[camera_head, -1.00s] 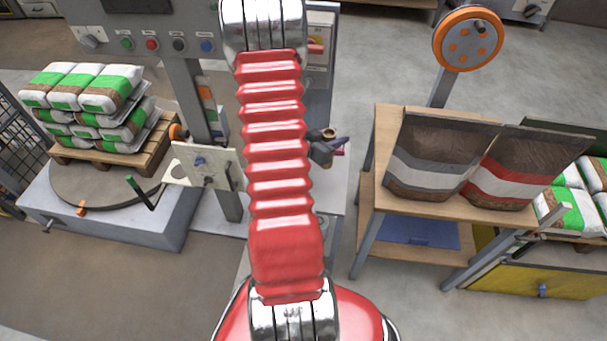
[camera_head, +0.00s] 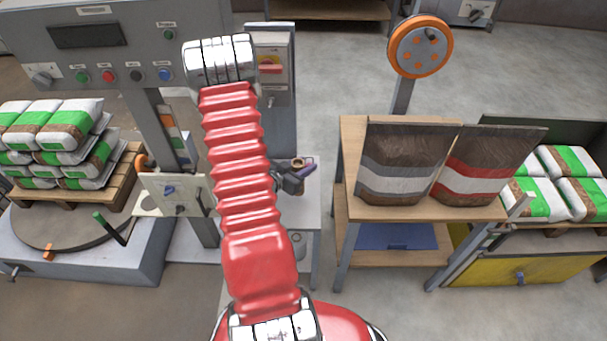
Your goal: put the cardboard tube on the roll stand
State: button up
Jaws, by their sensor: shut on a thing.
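My gripper (camera_head: 292,181) is small and dark at the middle of the view, just right of my red arm. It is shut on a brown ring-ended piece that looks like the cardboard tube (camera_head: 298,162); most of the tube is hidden. A purple part sticks out to the right of the jaws. The gripper appears over or near a pale table, with its height unclear. An orange-rimmed grey disc (camera_head: 420,47) with a short dark peg stands on a grey post at the upper right; I cannot tell whether this is the roll stand.
A wooden bench (camera_head: 357,140) carries two filled bags (camera_head: 408,165) right of my gripper. A control cabinet (camera_head: 90,45) and a pallet of bags (camera_head: 50,125) are at left. A yellow-fronted platform (camera_head: 500,272) is at right. Grey floor is open behind the bench.

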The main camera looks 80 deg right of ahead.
jog(key=shift+f, duration=0.1)
jog(key=shift+f, duration=2.05)
jog(key=shift+f, duration=0.1)
jog(key=o, duration=1)
jog(key=v, duration=1.2)
jog(key=shift+r, duration=0.2)
jog(key=shift+d, duration=0.1)
